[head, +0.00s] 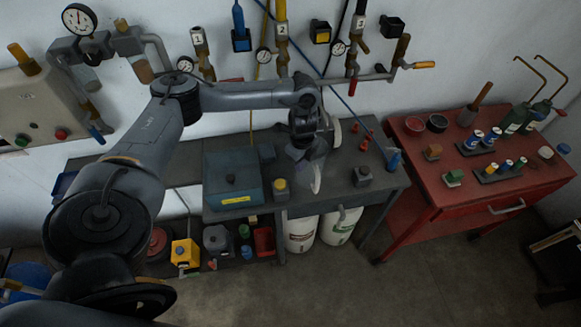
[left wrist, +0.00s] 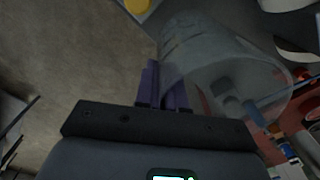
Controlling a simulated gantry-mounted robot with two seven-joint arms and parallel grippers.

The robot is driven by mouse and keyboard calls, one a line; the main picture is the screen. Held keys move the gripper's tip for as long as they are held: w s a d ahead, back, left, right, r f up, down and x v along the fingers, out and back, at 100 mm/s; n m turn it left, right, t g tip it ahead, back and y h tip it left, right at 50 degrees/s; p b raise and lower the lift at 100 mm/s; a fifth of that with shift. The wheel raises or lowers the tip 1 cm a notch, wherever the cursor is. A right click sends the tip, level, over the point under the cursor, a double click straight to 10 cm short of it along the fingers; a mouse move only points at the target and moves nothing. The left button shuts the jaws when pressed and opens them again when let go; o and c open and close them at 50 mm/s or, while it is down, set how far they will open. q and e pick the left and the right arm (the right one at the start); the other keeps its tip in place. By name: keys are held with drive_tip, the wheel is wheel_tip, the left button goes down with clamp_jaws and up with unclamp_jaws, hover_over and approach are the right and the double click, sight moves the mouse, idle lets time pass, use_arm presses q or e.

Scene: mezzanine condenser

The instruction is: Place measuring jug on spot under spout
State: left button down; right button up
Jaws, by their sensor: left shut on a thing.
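My left gripper (head: 311,146) comes in from the left and is over the grey workbench (head: 350,193). It is shut on the clear measuring jug (head: 305,170), which hangs in front of the wall pipes, above the bench. In the left wrist view the jug (left wrist: 222,85) is see-through and tilted in the picture, with the purple fingers (left wrist: 164,88) at its side. A pale rounded thing (head: 336,132) shows partly behind the gripper; I cannot tell whether it is the spout or the spot. My right gripper is not in view.
A blue-grey box (head: 233,176) stands left of the jug, with a yellow-topped item (head: 280,188) beside it. A small grey block (head: 362,176) and a blue spray bottle (head: 393,160) are to the right. A red cart (head: 470,200) holds cans and bottles. Numbered valves (head: 282,35) line the wall.

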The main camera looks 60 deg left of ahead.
use_arm(q)
drive_tip(key=s+a+f+p, duration=0.1)
drive_tip(key=a+f, duration=0.6)
drive_tip(key=f, duration=0.1)
drive_tip(key=shift+a+f, duration=0.2)
drive_tip(key=shift+a, duration=0.05)
drive_tip(key=shift+f, duration=0.1)
drive_tip(key=c, duration=1.2)
unclamp_jaws()
